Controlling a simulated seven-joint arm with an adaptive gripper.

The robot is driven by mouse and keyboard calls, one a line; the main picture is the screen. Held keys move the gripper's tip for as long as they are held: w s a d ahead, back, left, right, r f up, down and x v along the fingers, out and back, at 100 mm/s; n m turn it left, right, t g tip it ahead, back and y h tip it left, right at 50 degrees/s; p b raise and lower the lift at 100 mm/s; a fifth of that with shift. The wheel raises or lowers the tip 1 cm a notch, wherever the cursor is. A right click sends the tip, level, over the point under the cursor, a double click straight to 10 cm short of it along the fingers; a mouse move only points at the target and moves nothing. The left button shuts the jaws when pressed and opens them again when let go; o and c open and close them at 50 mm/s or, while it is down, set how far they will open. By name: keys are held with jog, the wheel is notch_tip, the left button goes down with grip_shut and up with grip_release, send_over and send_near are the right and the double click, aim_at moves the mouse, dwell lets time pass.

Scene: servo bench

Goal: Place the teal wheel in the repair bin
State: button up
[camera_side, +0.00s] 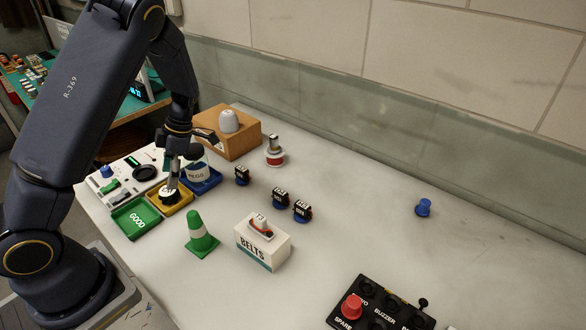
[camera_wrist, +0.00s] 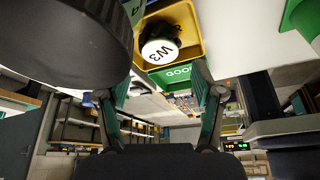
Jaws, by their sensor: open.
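A black piece with a white top marked W3 (camera_wrist: 160,50) sits in the yellow bin (camera_wrist: 190,52); the yellow bin also shows in the side view (camera_side: 182,206). No teal shows on this piece, so I cannot tell whether it is the teal wheel. No label is readable on the yellow bin. My gripper (camera_side: 172,184) is low over this bin, close to the piece. In the wrist view my gripper (camera_wrist: 162,95) has its fingers spread wide with nothing held between them. Whether a finger touches the piece is unclear.
A green bin marked GOOD (camera_side: 124,222) and a blue bin (camera_side: 207,186) flank the yellow one. Nearby are a green cone (camera_side: 197,229), a BELTS box (camera_side: 275,258) and several small black-and-blue parts (camera_side: 281,200). A large dark round thing (camera_wrist: 75,40) fills the wrist view's upper left.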

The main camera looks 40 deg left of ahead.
jog(key=w+d+r+m+t+h, duration=0.1)
jog(key=d+r+m, duration=0.3)
jog(key=r, duration=0.2)
jog(key=d+r+m+t+h, duration=0.1)
jog(key=d+r+m, duration=0.2)
jog(key=r+m, duration=0.15)
jog(key=s+d+r+m+t, duration=0.7)
jog(key=s+d+r+m, duration=0.3)
jog(key=m, duration=1.3)
jog(key=shift+s+d+r+t, duration=0.15)
jog(key=shift+d+r+t, duration=0.15)
jog(key=shift+d+r, duration=0.45)
jog(key=shift+d+f, duration=0.1)
